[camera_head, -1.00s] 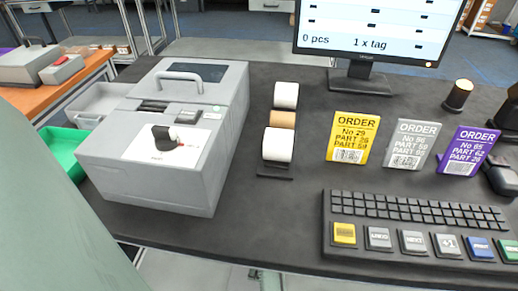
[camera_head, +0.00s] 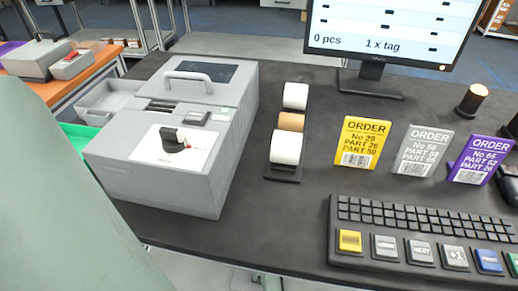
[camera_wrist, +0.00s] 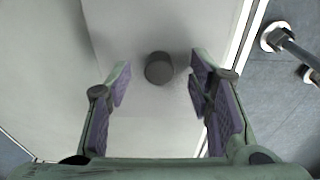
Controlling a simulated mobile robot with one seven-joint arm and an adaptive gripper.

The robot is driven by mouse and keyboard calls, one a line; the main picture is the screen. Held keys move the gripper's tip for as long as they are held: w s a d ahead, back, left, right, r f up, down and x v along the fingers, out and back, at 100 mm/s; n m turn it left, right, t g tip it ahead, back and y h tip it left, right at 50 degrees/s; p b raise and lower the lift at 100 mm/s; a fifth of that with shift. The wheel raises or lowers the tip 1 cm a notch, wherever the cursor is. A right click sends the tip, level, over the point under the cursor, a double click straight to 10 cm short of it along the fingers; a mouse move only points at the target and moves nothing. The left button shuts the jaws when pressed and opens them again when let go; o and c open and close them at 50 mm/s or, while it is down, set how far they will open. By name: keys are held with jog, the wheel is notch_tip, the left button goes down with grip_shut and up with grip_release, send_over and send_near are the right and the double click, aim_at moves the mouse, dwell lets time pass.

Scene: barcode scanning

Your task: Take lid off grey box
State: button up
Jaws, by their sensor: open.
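In the wrist view, my gripper (camera_wrist: 160,80) is open, with purple pads on both fingers. A dark round knob (camera_wrist: 159,68) shows between the fingertips, on a pale grey flat surface (camera_wrist: 150,25), likely the lid. I cannot tell how far the fingertips are above that surface; no grip on the knob shows. My gripper is outside the head view. I cannot tell for sure which box in the head view, if any, bears this knob.
In the head view, a grey machine (camera_head: 135,177) with a handle and black dial stands on the dark table (camera_head: 235,215). Paper rolls (camera_head: 286,148), order cards (camera_head: 361,143), a keyboard (camera_head: 420,215) and a monitor (camera_head: 375,85) stand right of it. A green bin (camera_head: 80,133) is partly hidden by my arm.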

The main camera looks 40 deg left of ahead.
jog(key=shift+f, duration=0.3)
jog(key=shift+c, duration=0.4)
grip_shut()
